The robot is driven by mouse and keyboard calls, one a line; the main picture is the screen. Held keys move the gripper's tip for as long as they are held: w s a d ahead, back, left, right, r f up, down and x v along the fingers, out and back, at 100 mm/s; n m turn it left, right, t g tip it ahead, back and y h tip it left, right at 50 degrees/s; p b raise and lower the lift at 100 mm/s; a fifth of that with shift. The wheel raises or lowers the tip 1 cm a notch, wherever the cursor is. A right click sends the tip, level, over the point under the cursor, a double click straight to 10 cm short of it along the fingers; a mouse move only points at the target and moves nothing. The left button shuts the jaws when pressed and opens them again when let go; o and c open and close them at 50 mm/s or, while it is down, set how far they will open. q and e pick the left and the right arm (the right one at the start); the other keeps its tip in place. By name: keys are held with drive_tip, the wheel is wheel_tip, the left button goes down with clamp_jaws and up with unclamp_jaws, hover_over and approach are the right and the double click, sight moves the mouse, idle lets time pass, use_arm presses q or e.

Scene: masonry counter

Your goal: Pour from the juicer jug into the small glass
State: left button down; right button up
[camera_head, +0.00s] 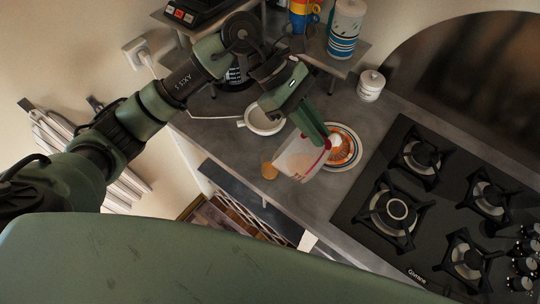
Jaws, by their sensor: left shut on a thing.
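My left gripper (316,128) reaches in from the upper left over the counter. It is shut on a translucent, whitish container with a red edge, which looks like the juicer jug (297,160). The jug looks tilted, with its body toward the lower left of the fingers. A small round amber-brown thing (269,171) is just left of the jug, near the counter's front edge. I cannot tell whether it is the small glass. No other small glass shows clearly; the jug and gripper hide part of the counter. My right gripper is not in view.
A patterned orange plate (350,158) is partly behind the jug. A white pot (262,122) stands to the left. A black gas hob (440,205) fills the right. A small white jar (371,85) and a shelf with a striped canister (345,30) are at the back.

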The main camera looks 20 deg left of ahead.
use_arm(q)
drive_tip(key=s+d+f+t+y+b, duration=0.1)
drive_tip(key=s+d+f+y+b, duration=0.1)
drive_tip(key=d+f+y+b, duration=0.4)
drive_tip(key=s+d+f+t+y+b, duration=0.1)
drive_tip(key=d+f+y+b, duration=0.5)
drive_tip(key=f+b, duration=0.6)
drive_tip(key=shift+s+d+f+t+y, duration=0.4)
drive_tip(key=shift+d+f+t, duration=0.45)
drive_tip(key=shift+d, duration=0.55)
